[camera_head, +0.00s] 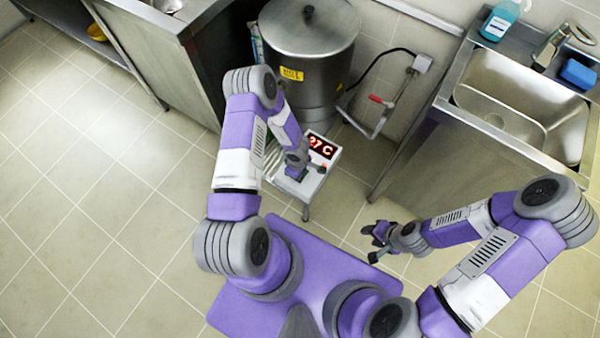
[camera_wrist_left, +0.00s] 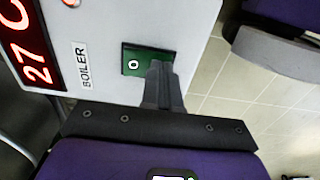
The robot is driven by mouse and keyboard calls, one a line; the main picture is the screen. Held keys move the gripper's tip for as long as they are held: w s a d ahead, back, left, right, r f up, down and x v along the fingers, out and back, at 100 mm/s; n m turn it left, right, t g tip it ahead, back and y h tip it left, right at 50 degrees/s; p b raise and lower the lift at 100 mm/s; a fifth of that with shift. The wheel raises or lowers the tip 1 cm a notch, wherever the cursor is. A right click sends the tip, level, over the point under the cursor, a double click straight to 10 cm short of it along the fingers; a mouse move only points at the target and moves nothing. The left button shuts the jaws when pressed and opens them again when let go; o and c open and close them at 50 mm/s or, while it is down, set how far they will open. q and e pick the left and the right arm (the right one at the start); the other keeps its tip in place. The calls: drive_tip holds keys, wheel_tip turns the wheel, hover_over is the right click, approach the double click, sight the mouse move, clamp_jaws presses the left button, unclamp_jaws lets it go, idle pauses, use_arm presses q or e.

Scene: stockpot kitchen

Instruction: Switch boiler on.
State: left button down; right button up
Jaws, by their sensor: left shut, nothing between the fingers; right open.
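The boiler (camera_head: 310,55) is a large lidded steel pot at the top centre of the head view. A pale control box (camera_head: 318,187) stands in front of it, with a lit red display (camera_head: 322,146) reading 27 C. In the left wrist view a green switch (camera_wrist_left: 131,62) marked O sits beside the label BOILER (camera_wrist_left: 83,65). My left gripper (camera_wrist_left: 160,72) is shut and empty, its fingertips over the switch's right part, which they hide. I cannot tell whether they touch it. My right gripper (camera_head: 377,242) is open and empty over the floor.
A steel sink (camera_head: 520,105) with a tap, a soap bottle (camera_head: 500,20) and a blue sponge (camera_head: 578,73) is at the right. A steel counter (camera_head: 180,60) stands left of the boiler. A pipe with a red-handled valve (camera_head: 378,100) runs beside it. The tiled floor at left is clear.

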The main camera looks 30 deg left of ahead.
wheel_tip(320, 180, up, 7)
drive_tip(key=p, duration=0.7)
idle(0.6)
